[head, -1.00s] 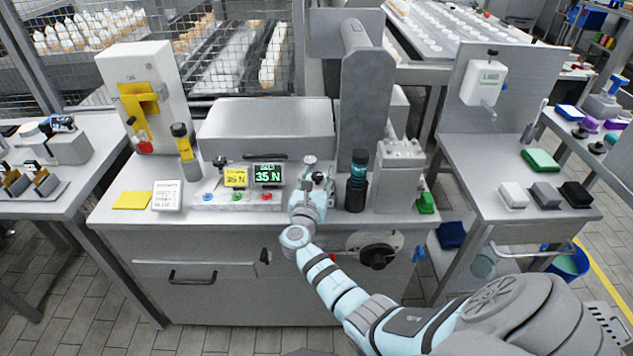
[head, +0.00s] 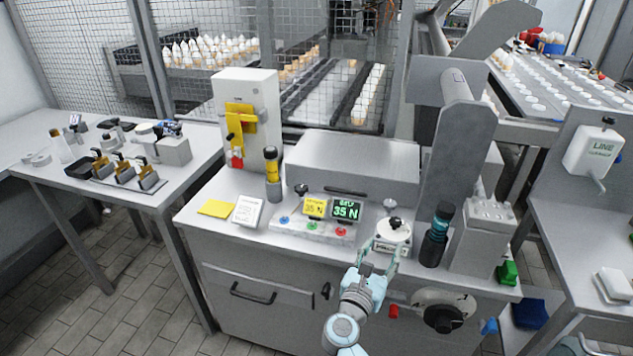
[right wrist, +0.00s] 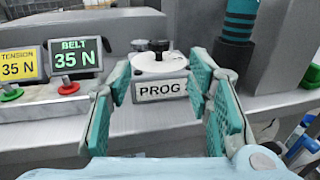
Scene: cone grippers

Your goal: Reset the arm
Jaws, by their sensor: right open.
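My right arm reaches up from the bottom of the head view. Its gripper (head: 378,262) is open and empty, with its fingers pointing at a round white dial unit (head: 393,234) with a knob on top. In the right wrist view the same gripper (right wrist: 165,100) has its teal-padded fingers spread to either side of this unit, which bears a PROG plate (right wrist: 161,90). The unit stands on the bench beyond the fingertips; I cannot tell whether they touch it. My left gripper is not in either view.
A grey column (head: 458,150) rises behind. A side table (head: 110,190) with tools stands left.

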